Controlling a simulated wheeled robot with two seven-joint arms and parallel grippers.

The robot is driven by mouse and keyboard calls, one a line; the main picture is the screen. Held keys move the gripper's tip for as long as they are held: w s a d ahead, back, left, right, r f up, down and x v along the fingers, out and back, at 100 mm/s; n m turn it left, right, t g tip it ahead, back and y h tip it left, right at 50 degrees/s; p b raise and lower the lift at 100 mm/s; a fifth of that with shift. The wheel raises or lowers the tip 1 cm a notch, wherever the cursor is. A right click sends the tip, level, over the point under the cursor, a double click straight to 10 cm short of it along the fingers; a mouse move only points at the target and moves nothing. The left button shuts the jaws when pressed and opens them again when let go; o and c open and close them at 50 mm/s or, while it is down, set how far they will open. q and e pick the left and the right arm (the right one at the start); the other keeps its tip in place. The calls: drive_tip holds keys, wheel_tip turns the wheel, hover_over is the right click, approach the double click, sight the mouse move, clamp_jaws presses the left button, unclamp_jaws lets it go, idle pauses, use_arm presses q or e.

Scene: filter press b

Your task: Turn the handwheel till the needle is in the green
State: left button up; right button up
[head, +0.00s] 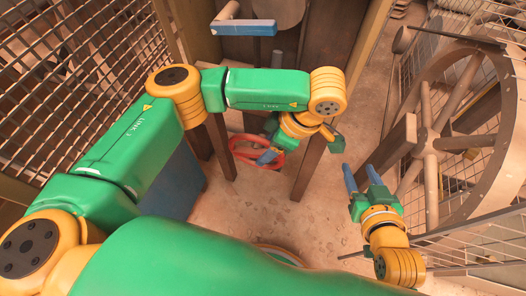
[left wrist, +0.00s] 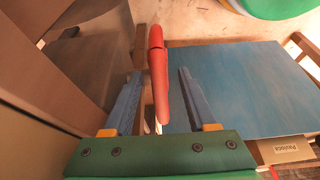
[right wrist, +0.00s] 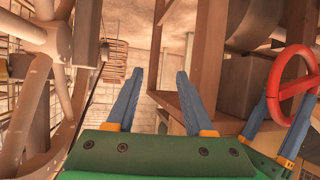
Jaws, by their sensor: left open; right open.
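The red handwheel (head: 233,146) shows low in the middle of the head view, partly hidden by my left gripper (head: 268,154). In the left wrist view, the handwheel (left wrist: 158,75) is seen edge-on between the two blue fingers of my left gripper (left wrist: 157,92). That gripper is open, with a gap visible on each side of the rim. In the right wrist view, the handwheel (right wrist: 296,87) is at the right, with my left fingers at its rim. My right gripper (head: 361,174) is open and empty, apart from the handwheel. I cannot make out the needle or a green zone.
A big wooden spoked wheel (head: 430,143) stands close to the right of my right gripper. Wooden posts (head: 308,165) stand between the handwheel and my right gripper. A blue panel (head: 174,185) is left of the handwheel. A mesh fence (head: 70,75) lines the left side.

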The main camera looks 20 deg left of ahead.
sight(263, 152)
use_arm(q)
drive_tip(key=b+x, duration=0.1)
drive_tip(key=x, duration=0.1)
drive_tip(key=shift+a+f, duration=0.15)
drive_tip(key=shift+f, duration=0.25)
clamp_jaws()
drive_tip(key=shift+y, duration=0.3)
drive_tip(key=shift+f+y, duration=0.1)
drive_tip(key=shift+y, duration=0.4)
use_arm(e)
wheel_tip(263, 152, up, 6)
drive_tip(key=w+a+t+y, duration=0.1)
drive_tip(key=w+t, duration=0.1)
drive_tip(key=t, duration=0.1)
drive_tip(key=shift+w+a+r+t, duration=0.15)
drive_tip(key=shift+t, duration=0.25)
